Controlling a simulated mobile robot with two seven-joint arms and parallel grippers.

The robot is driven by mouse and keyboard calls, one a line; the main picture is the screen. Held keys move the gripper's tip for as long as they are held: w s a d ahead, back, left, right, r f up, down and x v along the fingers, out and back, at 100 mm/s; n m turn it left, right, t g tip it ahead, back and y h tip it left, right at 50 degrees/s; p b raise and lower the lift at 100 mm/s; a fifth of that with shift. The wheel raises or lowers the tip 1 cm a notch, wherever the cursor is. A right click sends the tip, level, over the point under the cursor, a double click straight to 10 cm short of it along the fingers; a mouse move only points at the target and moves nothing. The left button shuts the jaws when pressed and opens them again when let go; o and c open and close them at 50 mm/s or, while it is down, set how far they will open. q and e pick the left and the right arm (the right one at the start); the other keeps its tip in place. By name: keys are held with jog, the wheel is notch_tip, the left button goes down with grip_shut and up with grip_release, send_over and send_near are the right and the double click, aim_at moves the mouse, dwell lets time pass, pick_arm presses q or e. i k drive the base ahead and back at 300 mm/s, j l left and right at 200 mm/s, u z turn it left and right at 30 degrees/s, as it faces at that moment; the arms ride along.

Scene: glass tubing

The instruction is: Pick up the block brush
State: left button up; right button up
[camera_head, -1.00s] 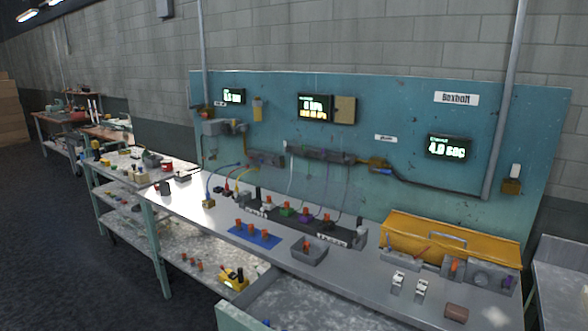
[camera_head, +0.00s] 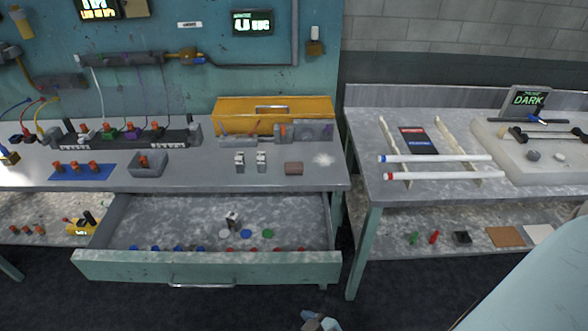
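A small brown block (camera_head: 293,168), which looks like the block brush, lies on the grey bench top near its front right. A small grey and blue part (camera_head: 320,322), seemingly the tip of my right gripper, shows at the bottom edge, well below and apart from the block. It is cut off, so its fingers cannot be made out. My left gripper is not in view.
An open drawer (camera_head: 205,267) with discs and small parts juts out below the block. A second table (camera_head: 372,185) with two white tubes is at right.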

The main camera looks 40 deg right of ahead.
aim_at(292, 168)
jog(key=u, duration=0.35)
jog(key=l+u, duration=0.2)
jog(key=l, duration=0.15)
jog(key=k+l+u, duration=0.25)
jog(key=l+u, duration=0.2)
jog(key=l, duration=0.2)
jog(key=k+l, duration=0.15)
jog(key=l, duration=0.2)
jog(key=k+l+u, duration=0.15)
jog(key=l, duration=0.2)
jog(key=k+l, duration=0.15)
jog(key=l, duration=0.15)
jog(key=u, duration=0.05)
